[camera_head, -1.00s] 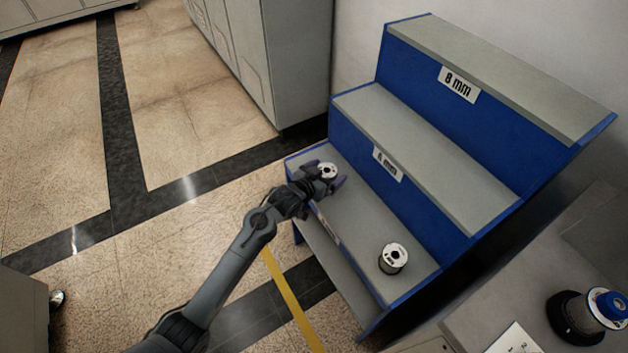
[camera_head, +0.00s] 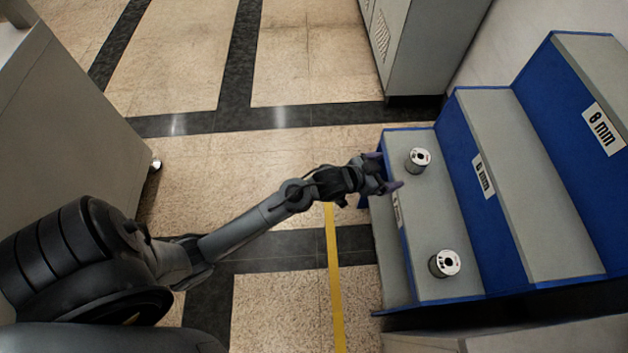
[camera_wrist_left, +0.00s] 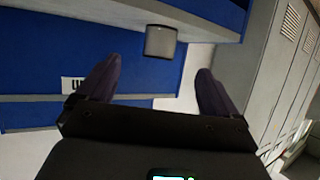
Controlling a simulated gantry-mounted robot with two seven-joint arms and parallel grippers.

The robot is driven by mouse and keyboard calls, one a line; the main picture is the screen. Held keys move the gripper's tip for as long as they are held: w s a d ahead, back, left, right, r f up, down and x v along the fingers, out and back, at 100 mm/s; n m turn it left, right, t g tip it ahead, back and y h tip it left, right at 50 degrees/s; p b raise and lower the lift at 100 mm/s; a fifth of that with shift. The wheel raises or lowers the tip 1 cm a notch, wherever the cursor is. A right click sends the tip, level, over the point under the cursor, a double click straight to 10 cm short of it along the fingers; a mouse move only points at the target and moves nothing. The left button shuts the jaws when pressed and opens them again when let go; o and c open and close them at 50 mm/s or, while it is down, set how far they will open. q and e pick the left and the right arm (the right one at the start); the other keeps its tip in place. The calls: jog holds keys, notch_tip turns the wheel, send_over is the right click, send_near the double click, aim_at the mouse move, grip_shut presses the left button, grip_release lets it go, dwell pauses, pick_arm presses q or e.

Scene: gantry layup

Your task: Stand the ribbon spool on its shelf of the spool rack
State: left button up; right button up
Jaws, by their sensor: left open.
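The spool rack (camera_head: 437,231) is a blue stepped stand with grey shelves on the right of the head view. Two spools with white tops stand upright on its low shelf: a far spool (camera_head: 418,160) and a near spool (camera_head: 444,263). I cannot tell which is the ribbon spool. My left gripper (camera_head: 384,174) is open and empty, just left of the far spool and apart from it. In the left wrist view one spool (camera_wrist_left: 161,42) shows ahead, between and beyond the open fingers. My right gripper is not in view.
The upper shelves carry "6 mm" (camera_head: 483,177) and "8 mm" (camera_head: 604,128) labels and look empty where seen. A grey cabinet (camera_head: 425,45) stands behind the rack. Open floor with a yellow line (camera_head: 335,280) lies left of the rack.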

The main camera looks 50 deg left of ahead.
pick_arm(q)
jog(key=s+d+f+g+y, duration=0.1)
jog(key=s+g, duration=0.8)
jog(key=s, duration=2)
notch_tip(320, 180, down, 2)
jog(key=shift+f+y, duration=0.1)
jog(key=shift+y, duration=0.6)
jog(key=shift+s, duration=0.1)
